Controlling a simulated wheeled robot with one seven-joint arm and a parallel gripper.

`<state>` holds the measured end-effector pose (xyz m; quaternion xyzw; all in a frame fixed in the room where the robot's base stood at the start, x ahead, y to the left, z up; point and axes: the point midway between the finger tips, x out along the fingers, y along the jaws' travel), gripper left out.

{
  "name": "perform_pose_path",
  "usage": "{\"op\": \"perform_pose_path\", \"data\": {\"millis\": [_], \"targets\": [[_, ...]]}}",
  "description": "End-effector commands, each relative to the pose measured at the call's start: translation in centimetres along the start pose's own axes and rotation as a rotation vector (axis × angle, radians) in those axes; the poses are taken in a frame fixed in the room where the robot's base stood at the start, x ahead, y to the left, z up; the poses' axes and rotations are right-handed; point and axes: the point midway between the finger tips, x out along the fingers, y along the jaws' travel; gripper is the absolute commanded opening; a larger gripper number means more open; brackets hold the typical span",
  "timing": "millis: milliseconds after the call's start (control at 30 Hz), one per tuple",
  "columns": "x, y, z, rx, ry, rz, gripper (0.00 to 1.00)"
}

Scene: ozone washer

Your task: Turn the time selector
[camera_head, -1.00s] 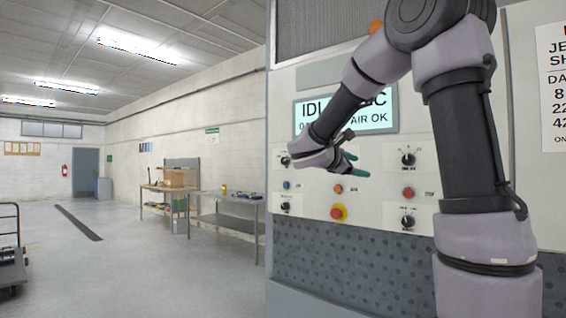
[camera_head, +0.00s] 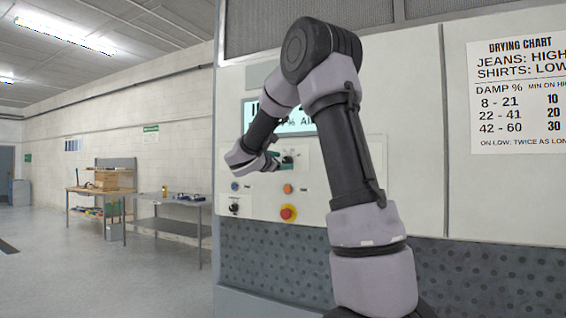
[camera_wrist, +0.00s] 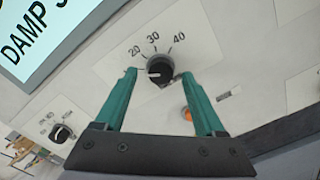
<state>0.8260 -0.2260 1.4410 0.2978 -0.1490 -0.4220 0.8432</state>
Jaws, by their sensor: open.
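The time selector is a round black knob (camera_wrist: 159,70) on a white plate marked 20, 30 and 40. Its white mark is on the left side of the knob, away from the numbers. My gripper (camera_wrist: 160,75) is open, with one green finger at each side of the knob. I cannot tell whether either finger touches it. In the head view the knob (camera_head: 288,160) shows just right of my gripper (camera_head: 271,161), partly covered by it.
A second knob (camera_wrist: 62,133) is at lower left in the wrist view. In the head view, a blue button (camera_head: 235,186) and a red emergency stop (camera_head: 288,213) are below. The display (camera_head: 297,118) is above.

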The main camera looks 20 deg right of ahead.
Motion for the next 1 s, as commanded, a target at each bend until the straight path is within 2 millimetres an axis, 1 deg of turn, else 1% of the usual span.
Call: {"op": "perform_pose_path", "data": {"millis": [33,133,400,433,467,500,567,600,633,867,1000], "targets": [[0.5,-0.03,0.06,0.001,-0.002,-0.001,0.72],[1.0,-0.03,0.06,0.002,-0.001,-0.001,0.72],[1.15,-0.01,0.03,0.001,0.0,0.0,0.72],[1.15,-0.02,0.04,0.001,0.0,0.0,0.68],[1.14,-0.02,0.03,0.001,0.0,0.0,0.56],[1.14,-0.02,0.04,0.001,0.0,0.0,0.41],[1.14,-0.02,0.04,0.001,0.0,0.0,0.18],[1.13,-0.02,0.04,0.001,0.0,0.0,0.03],[1.13,-0.02,0.04,0.001,0.0,0.0,0.0],[1.13,-0.04,0.04,0.016,0.0,-0.001,0.0],[1.13,-0.05,0.04,0.061,0.001,-0.002,0.0]]}}
